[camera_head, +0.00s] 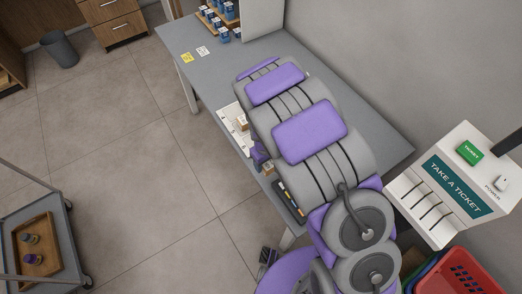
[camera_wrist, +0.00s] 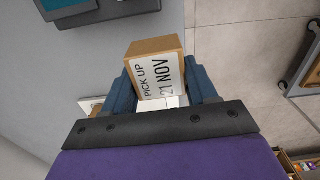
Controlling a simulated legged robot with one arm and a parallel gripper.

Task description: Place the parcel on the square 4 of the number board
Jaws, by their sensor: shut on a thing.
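The parcel (camera_wrist: 155,72) is a small tan box with a white label reading "PICK UP 21 NOV". My gripper (camera_wrist: 162,88) is shut on it, with blue fingers on either side. In the head view, a small tan box beside my purple wrist, apparently the parcel (camera_head: 268,169), shows near the counter's front edge. The white number board (camera_head: 229,116) lies on the counter, partly hidden by my arm; its numbers are too small to read. Pale patches show beneath the fingers in the wrist view. I cannot tell whether the parcel touches anything below.
Another small tan box (camera_head: 242,121) appears on the board. A dark tray (camera_head: 290,200) lies on the counter (camera_head: 205,80) near its front edge. A ticket stand (camera_head: 445,185) is at right. A trolley (camera_head: 62,225) and a bin (camera_head: 60,50) stand left, with open floor between.

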